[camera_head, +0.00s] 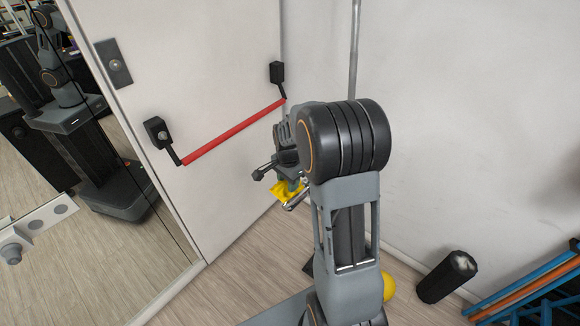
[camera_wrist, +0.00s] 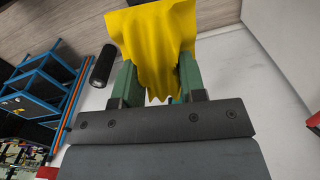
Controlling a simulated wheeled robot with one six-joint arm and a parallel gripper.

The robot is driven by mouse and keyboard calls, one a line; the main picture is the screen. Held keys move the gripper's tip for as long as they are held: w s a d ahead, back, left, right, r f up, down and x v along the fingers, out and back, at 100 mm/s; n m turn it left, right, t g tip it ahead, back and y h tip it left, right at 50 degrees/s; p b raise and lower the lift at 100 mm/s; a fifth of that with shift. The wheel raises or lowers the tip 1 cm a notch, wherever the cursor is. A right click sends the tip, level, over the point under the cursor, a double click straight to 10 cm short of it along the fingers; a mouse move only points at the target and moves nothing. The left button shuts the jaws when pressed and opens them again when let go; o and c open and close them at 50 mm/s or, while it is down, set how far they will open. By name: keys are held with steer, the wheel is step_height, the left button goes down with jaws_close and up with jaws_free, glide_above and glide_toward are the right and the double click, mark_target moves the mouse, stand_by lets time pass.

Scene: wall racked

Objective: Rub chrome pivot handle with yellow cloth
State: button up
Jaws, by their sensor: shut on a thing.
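My gripper (camera_wrist: 158,75) is shut on the yellow cloth (camera_wrist: 155,35), which hangs draped between and over its green fingers. In the head view the cloth (camera_head: 284,193) shows small, low beside my wrist, partly hidden by my arm. A small shiny metal piece (camera_head: 297,202) shows right by the cloth. I cannot tell whether it is the chrome pivot handle or whether the cloth touches it. No chrome handle shows clearly in the wrist view, where the cloth hides what lies beyond it.
A white door with a red push bar (camera_head: 232,132) stands left of my arm, beside a mirror (camera_head: 85,130). A black roller (camera_head: 447,277) and blue-orange racking (camera_head: 530,290) stand at right. A yellow ball (camera_head: 389,287) is partly behind my arm. Wood floor is open at lower left.

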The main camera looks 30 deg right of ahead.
steer(key=shift+w+d+f+n, duration=0.2)
steer(key=shift+d+n, duration=0.1)
steer(key=shift+d, duration=0.05)
steer(key=shift+f, duration=0.15)
steer(key=shift+f+b, duration=1.8)
steer(key=shift+f, duration=0.5)
steer(key=o, duration=0.3)
steer(key=c, duration=0.4)
